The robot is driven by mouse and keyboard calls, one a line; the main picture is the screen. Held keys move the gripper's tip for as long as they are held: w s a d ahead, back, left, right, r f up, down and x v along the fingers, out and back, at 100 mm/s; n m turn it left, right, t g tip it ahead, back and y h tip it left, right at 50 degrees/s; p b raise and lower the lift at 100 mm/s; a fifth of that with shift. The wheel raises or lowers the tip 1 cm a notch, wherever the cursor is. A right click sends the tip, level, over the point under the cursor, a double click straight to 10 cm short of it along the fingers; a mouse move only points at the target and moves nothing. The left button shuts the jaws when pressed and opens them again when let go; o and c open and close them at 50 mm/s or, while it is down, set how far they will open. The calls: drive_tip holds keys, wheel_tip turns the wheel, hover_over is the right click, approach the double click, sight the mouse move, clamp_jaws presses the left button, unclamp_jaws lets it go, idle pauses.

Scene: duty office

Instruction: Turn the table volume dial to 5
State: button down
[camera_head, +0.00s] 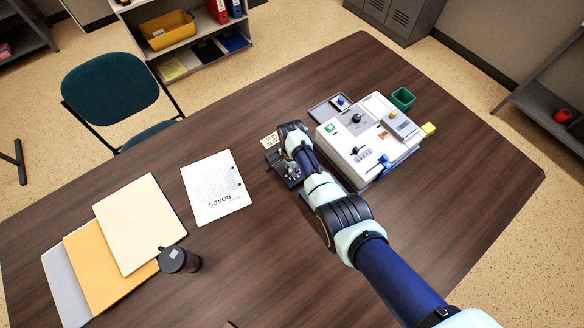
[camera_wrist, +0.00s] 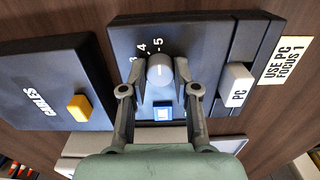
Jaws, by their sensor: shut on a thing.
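The volume dial (camera_wrist: 160,72) is a round grey knob with a pale pointer line, on a dark panel (camera_wrist: 205,38) in the wrist view. White numbers 3, 4 and 5 (camera_wrist: 158,42) curve around its far side. The pointer line looks to aim up the picture, near 4 and 5; its exact mark is hard to tell. My gripper (camera_wrist: 161,78) is shut on the dial, one finger on each side. In the head view my arm hides the dial and most of the dark panel (camera_head: 274,160).
The panel carries a blue-lit button (camera_wrist: 163,114) and a grey PC switch (camera_wrist: 237,84). A dark box with a yellow button (camera_wrist: 79,107) lies left of it. In the head view a white console (camera_head: 380,112) stands close right, and a paper sheet (camera_head: 215,180) lies left.

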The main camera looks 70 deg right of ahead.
drive_tip(key=c, duration=0.9)
unclamp_jaws()
drive_tip(key=shift+o, duration=0.2)
wheel_tip(320, 180, up, 12)
